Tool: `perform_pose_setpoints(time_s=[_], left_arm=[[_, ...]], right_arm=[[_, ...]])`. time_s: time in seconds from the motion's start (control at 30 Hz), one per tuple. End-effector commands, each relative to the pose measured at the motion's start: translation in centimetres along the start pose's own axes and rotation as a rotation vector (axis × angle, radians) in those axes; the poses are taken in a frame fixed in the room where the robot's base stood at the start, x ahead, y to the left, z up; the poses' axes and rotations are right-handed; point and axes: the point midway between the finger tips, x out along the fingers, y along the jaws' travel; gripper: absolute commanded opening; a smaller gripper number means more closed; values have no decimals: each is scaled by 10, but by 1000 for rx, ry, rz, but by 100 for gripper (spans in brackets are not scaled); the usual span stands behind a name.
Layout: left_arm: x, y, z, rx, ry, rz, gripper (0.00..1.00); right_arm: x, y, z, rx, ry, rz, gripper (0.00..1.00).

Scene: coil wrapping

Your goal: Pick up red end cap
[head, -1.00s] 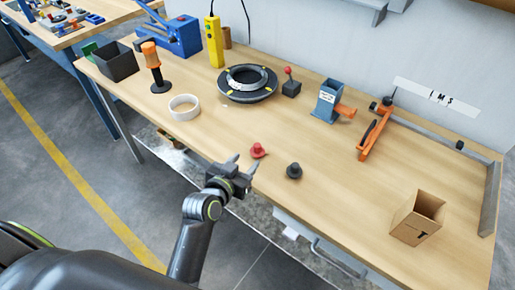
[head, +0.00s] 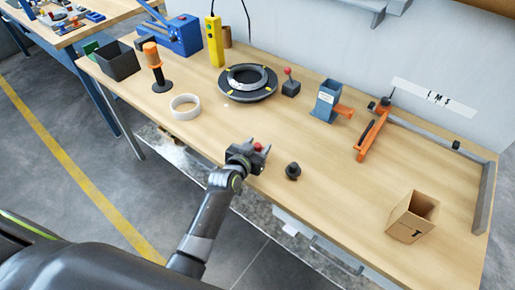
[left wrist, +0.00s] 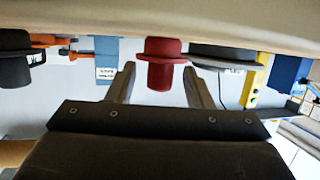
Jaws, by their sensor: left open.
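The red end cap (head: 258,147) stands on the table near its front edge, partly hidden by my gripper in the head view. In the left wrist view the red end cap (left wrist: 161,66) sits between the two fingers, with a gap visible on each side. My left gripper (head: 256,147) is open around it, and its fingers (left wrist: 158,85) also show in the left wrist view. A black end cap (head: 293,170) stands to the right on the table, and it also shows at the left of the left wrist view (left wrist: 14,62). My right gripper is not in view.
A black ring-shaped coil (head: 248,82) and a white tape roll (head: 184,106) lie farther back. A cardboard box (head: 411,220) stands at the right. An orange-handled tool (head: 154,66) and a blue holder (head: 326,101) stand behind. The table's middle right is clear.

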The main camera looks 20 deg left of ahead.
Motion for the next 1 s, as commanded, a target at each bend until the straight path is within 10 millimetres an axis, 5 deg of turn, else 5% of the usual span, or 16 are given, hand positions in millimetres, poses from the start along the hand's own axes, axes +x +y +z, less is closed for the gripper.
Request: perform_pose_setpoints(time_s=[0.3, 0.67, 1.0], left_arm=[[3, 0, 0, 0, 1, 0, 45], [3, 0, 0, 0, 0, 0, 0], [0, 0, -10, 1, 3, 1, 0]], right_arm=[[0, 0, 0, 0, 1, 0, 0], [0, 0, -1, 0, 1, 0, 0], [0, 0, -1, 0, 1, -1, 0]])
